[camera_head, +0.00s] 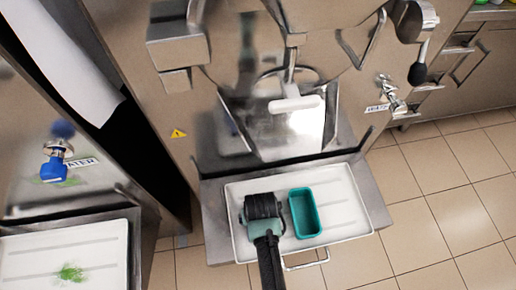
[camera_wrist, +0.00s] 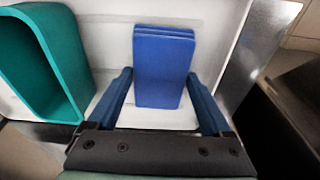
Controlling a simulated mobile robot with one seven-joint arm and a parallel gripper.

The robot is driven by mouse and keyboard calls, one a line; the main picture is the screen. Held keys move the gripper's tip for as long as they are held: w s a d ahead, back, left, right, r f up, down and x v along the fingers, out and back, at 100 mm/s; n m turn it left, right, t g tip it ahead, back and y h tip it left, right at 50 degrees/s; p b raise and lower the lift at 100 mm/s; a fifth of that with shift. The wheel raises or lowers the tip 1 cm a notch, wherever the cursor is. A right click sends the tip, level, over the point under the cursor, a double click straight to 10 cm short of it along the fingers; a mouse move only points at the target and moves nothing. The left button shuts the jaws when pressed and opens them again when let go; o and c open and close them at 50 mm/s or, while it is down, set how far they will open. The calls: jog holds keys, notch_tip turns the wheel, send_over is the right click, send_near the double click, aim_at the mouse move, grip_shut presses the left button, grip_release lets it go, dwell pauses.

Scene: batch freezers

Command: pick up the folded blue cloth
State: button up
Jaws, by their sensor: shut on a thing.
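The folded blue cloth (camera_wrist: 163,66) shows in the wrist view as a flat, layered block on the white tray (camera_head: 347,198). My gripper (camera_wrist: 159,76) has one finger at each side of the cloth's near part and is shut on it. In the head view my gripper (camera_head: 263,206) is over the left part of the tray and hides the cloth. I cannot tell whether the cloth is clear of the tray surface.
A teal open container (camera_head: 305,213) stands on the tray close to the right of my gripper; it is at the left in the wrist view (camera_wrist: 62,50). The freezer front with its steel chute (camera_head: 290,130) rises behind the tray. Another tray (camera_head: 100,250) with a green smear is at the left.

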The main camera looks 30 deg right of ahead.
jog(key=shift+r+p, duration=1.25)
jog(key=shift+r, duration=3.8)
